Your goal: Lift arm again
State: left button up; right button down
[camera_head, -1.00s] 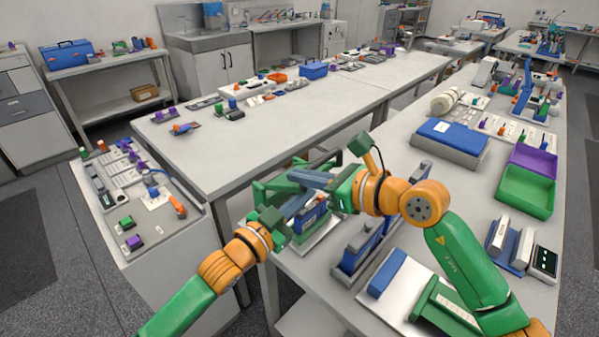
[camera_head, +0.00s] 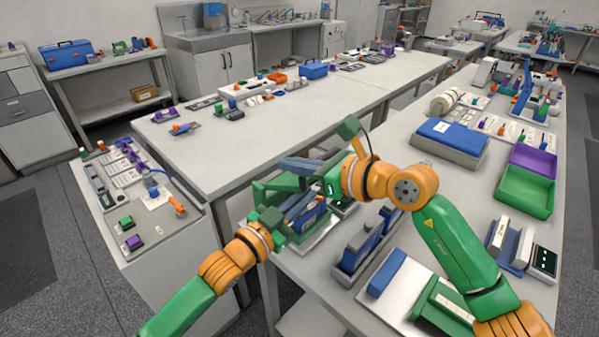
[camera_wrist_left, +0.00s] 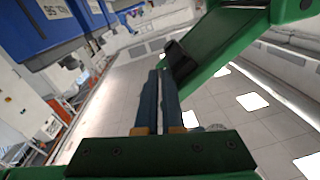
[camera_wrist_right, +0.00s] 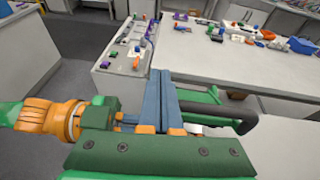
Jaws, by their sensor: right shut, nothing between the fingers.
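The battery cycler is a green frame (camera_head: 262,190) on a pale base at the table's near left corner, with blue parts inside. Its green arm (camera_wrist_left: 225,35) with a dark handle shows in the left wrist view, close to the left fingertips; whether they touch, I cannot tell. In the right wrist view a dark curved handle (camera_wrist_right: 225,108) and green bar lie right of the right fingers. My left gripper (camera_head: 308,200), fingers together, is low at the frame. My right gripper (camera_head: 285,164) is shut and empty, above the cycler, hiding part of it.
A blue unit (camera_head: 362,243) stands on the near table, right of the cycler. A blue-lidded box (camera_head: 450,132), green bin (camera_head: 527,190) and purple bin (camera_head: 533,158) stand further right.

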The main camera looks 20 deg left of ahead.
pick_arm(q)
jog(key=shift+o, duration=1.3)
jog(key=shift+d, duration=0.25)
pick_arm(e)
jog(key=shift+s+d, duration=0.15)
jog(key=shift+d, duration=0.25)
pick_arm(q)
jog(key=shift+s+f, duration=0.1)
